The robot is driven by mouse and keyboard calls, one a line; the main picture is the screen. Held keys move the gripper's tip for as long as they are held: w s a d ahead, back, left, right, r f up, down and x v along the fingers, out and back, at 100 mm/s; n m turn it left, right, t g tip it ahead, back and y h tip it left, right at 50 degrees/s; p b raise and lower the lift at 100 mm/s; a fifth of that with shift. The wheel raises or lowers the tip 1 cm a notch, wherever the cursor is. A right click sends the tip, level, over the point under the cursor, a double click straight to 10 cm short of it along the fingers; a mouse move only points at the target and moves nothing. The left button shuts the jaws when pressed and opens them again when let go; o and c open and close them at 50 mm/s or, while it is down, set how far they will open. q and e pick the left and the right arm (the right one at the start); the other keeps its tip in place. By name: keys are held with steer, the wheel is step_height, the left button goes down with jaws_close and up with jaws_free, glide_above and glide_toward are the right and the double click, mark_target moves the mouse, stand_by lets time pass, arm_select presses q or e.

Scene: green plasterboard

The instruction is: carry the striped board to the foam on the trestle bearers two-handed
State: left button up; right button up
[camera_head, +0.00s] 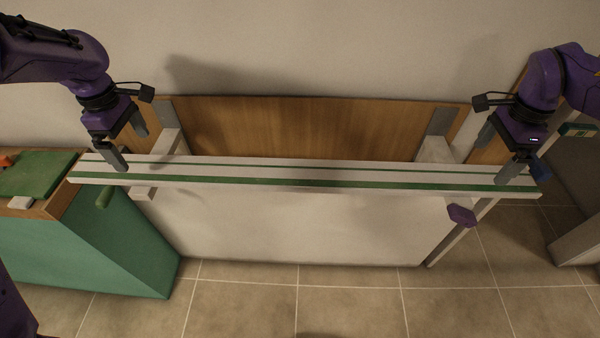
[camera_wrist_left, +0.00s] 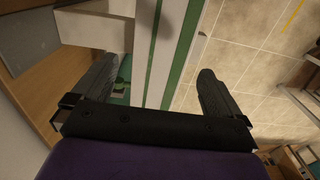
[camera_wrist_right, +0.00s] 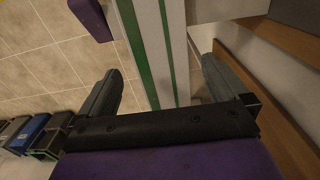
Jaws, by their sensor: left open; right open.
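The striped board (camera_head: 300,176), long and white with green stripes, lies level across the head view. It also runs between the open fingers in the left wrist view (camera_wrist_left: 162,50) and the right wrist view (camera_wrist_right: 160,50). My left gripper (camera_head: 118,158) is open at the board's left end. My right gripper (camera_head: 507,168) is open at its right end. Pale trestle bearers, left (camera_head: 168,144) and right (camera_head: 434,151), show behind and under the board. I cannot tell foam apart from the bearers, or whether the board touches them.
A wooden panel (camera_head: 300,130) stands behind the board, against the wall. A green cabinet (camera_head: 120,250) with a green top piece (camera_head: 38,174) stands at the left. A purple knob (camera_head: 461,215) juts out below the board at the right. The tiled floor (camera_head: 330,305) in front is clear.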

mark_target(143, 167)
arm_select(q)
steer(key=f, duration=0.5)
steer(key=shift+s+a+f, duration=0.1)
steer(key=shift+s+f, duration=0.05)
steer(key=shift+s, duration=0.05)
arm_select(e)
steer(key=f, duration=0.5)
steer(key=shift+s+a+f, duration=0.1)
steer(key=shift+s+f, duration=0.05)
steer(key=shift+s, duration=0.05)
arm_select(q)
steer(key=shift+w+f, duration=0.1)
steer(key=shift+f, duration=0.3)
arm_select(e)
steer(key=shift+w+f, duration=0.15)
steer(key=shift+f, duration=0.3)
arm_select(q)
steer(key=shift+c, duration=0.9)
arm_select(e)
steer(key=shift+r, duration=0.1)
steer(key=shift+c, duration=0.9)
arm_select(q)
steer(key=c, duration=1.5)
arm_select(e)
steer(key=c, duration=1.5)
arm_select(q)
steer(key=shift+c, duration=0.2)
arm_select(e)
steer(key=shift+c, duration=0.2)
